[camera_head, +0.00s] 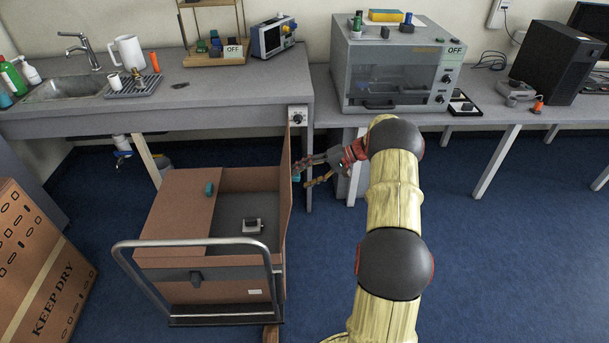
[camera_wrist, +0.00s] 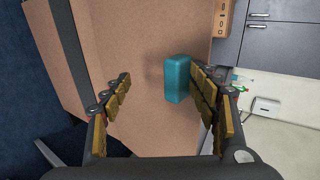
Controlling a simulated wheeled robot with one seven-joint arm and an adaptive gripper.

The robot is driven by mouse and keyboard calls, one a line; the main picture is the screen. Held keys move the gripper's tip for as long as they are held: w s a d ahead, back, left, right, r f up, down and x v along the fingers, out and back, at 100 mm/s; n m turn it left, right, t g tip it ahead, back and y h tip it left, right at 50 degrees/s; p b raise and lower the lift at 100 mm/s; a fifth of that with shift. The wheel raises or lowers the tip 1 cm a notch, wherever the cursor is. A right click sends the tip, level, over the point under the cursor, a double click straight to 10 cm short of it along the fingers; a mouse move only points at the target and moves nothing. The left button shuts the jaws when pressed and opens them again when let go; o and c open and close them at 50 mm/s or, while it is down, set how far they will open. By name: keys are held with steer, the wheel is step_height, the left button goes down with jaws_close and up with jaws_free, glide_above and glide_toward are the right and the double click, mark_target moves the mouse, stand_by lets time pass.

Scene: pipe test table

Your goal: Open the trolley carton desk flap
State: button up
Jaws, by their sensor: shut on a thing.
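The brown carton (camera_head: 205,258) sits on the trolley, whose grey push handle (camera_head: 195,243) faces me. The left flap (camera_head: 178,222) lies flat over the carton's left part and bears a teal handle (camera_head: 209,188). The right flap (camera_head: 286,190) stands about upright along the carton's right edge. My gripper (camera_head: 304,172) is at its outer side, shut on that flap's teal handle (camera_wrist: 178,79). In the wrist view the handle lies against the right finger, and the left finger appears apart from it. The contact is partly hidden in the head view.
Inside the carton a small grey-and-white object (camera_head: 252,225) lies on the dark bottom. A worktop (camera_head: 180,90) with a sink runs behind, close to the raised flap. A "KEEP DRY" carton (camera_head: 40,265) stands at left. Blue floor (camera_head: 500,260) is clear at right.

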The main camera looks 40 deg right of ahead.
steer(key=shift+s+a+f, duration=0.15)
steer(key=shift+s+f, duration=0.15)
steer(key=shift+f, duration=0.3)
steer(key=shift+c, duration=0.4)
steer(key=shift+s+r, duration=0.1)
steer(key=shift+c, duration=0.3)
steer(key=v, duration=1.2)
steer(key=shift+w+r, duration=0.3)
steer(key=shift+r, duration=0.15)
steer(key=shift+c, duration=0.6)
